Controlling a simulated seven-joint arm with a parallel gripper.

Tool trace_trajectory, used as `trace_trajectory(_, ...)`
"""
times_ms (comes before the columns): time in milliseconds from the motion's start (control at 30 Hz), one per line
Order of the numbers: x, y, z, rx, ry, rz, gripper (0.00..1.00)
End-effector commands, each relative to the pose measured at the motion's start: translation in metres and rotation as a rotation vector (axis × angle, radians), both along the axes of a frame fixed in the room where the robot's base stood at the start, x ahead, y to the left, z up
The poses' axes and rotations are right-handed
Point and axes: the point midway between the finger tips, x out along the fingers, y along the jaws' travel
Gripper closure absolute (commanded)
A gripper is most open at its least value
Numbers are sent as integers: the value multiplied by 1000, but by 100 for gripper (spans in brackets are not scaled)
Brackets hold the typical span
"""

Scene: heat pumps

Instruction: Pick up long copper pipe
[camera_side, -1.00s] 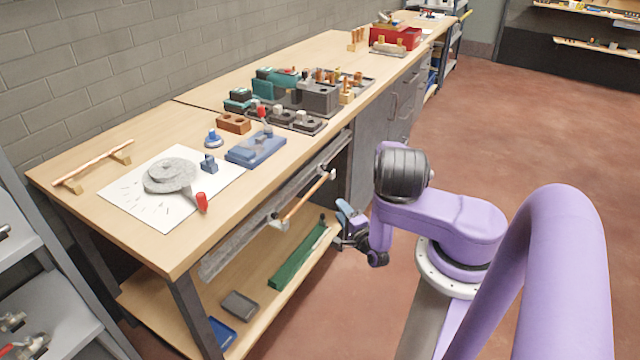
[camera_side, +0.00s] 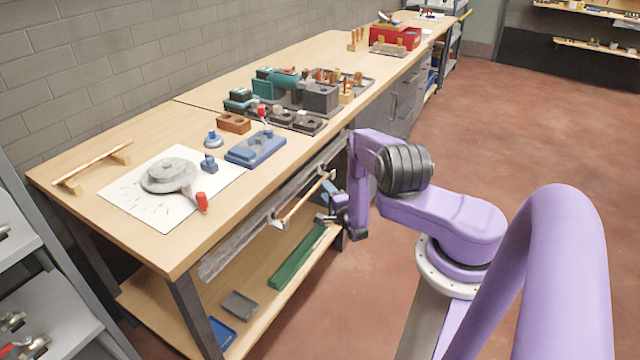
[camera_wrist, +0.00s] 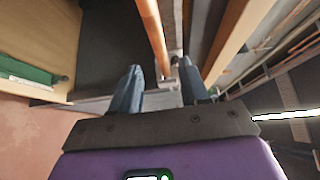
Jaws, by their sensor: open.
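A long copper pipe (camera_side: 302,199) rests on brackets along the front of the workbench, below the tabletop. In the wrist view the copper pipe (camera_wrist: 151,32) runs away from the camera, in line with the gap between my fingers. My gripper (camera_side: 327,204) is beside the pipe's right end in the side view. In the wrist view my gripper (camera_wrist: 159,90) has its two blue-grey fingers apart with nothing clamped between them. Whether the pipe lies inside the gap or beyond the fingertips I cannot tell.
The workbench top (camera_side: 150,245) overhangs near the pipe. Its lower shelf (camera_side: 255,318) holds a green tray (camera_side: 297,258). A thinner rod on two stands (camera_side: 98,165) sits on the tabletop. The floor to the right is clear.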

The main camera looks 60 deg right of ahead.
Motion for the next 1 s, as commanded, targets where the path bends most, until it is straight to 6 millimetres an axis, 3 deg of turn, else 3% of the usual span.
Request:
trace_trajectory(500, 42, -29, 3, -1, -2, 2, 55)
trace_trajectory(833, 47, -32, 3, 0, 0, 1, 55)
trace_trajectory(967, 46, -32, 3, 0, 0, 1, 97)
trace_trajectory(1000, 46, -32, 3, 0, 0, 1, 100)
